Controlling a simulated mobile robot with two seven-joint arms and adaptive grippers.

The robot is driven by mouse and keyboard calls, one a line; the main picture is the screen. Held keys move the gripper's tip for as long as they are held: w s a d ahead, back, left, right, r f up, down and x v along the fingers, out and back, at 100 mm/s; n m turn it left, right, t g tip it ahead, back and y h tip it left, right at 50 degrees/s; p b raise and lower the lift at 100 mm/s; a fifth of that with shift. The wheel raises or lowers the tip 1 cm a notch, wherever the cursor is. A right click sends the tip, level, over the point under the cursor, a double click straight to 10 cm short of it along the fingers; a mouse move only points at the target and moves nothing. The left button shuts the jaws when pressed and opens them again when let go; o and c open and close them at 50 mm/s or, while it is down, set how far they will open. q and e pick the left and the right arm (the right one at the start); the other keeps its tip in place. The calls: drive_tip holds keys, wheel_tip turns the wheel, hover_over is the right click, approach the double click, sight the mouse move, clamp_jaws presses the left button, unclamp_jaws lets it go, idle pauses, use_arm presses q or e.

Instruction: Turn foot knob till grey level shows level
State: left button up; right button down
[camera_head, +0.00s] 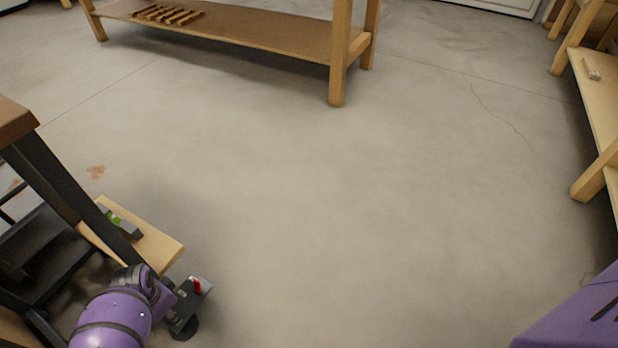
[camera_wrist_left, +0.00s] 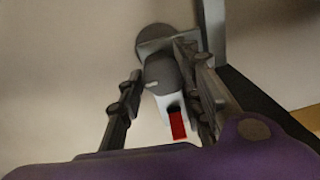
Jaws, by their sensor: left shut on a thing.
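The grey level (camera_head: 122,222) with a green vial lies on a pale wooden board (camera_head: 160,245) at the lower left of the head view. Its bubble is too small to read. My left gripper (camera_wrist_left: 159,68) has its fingers on either side of a grey round knob (camera_wrist_left: 163,76) in the left wrist view and is shut on it. The knob carries a small pale mark, and a round grey disc (camera_wrist_left: 153,37) shows beyond it. My left arm partly hides this spot in the head view. My right gripper is out of view.
A dark bench leg (camera_head: 60,185) slants down beside the board. A white part with a red patch (camera_wrist_left: 177,122) sits close to the fingers. A wooden bench (camera_head: 240,35) stands behind and a shelf (camera_head: 597,95) stands right. The middle floor is clear.

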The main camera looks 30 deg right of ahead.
use_arm(q)
drive_tip(key=shift+s+d+f+m, duration=0.1)
drive_tip(key=shift+s+f+m, duration=0.15)
drive_tip(key=shift+s+m, duration=0.25)
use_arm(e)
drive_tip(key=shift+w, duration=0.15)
use_arm(q)
drive_tip(key=o, duration=1.1)
drive_tip(key=shift+w, duration=0.2)
drive_tip(key=shift+r, duration=0.1)
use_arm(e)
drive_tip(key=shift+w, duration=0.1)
use_arm(q)
drive_tip(key=shift+w, duration=0.1)
drive_tip(key=shift+r, duration=0.25)
drive_tip(key=r, duration=1.1)
drive_tip(key=shift+s+r, duration=0.25)
drive_tip(key=shift+s, duration=0.05)
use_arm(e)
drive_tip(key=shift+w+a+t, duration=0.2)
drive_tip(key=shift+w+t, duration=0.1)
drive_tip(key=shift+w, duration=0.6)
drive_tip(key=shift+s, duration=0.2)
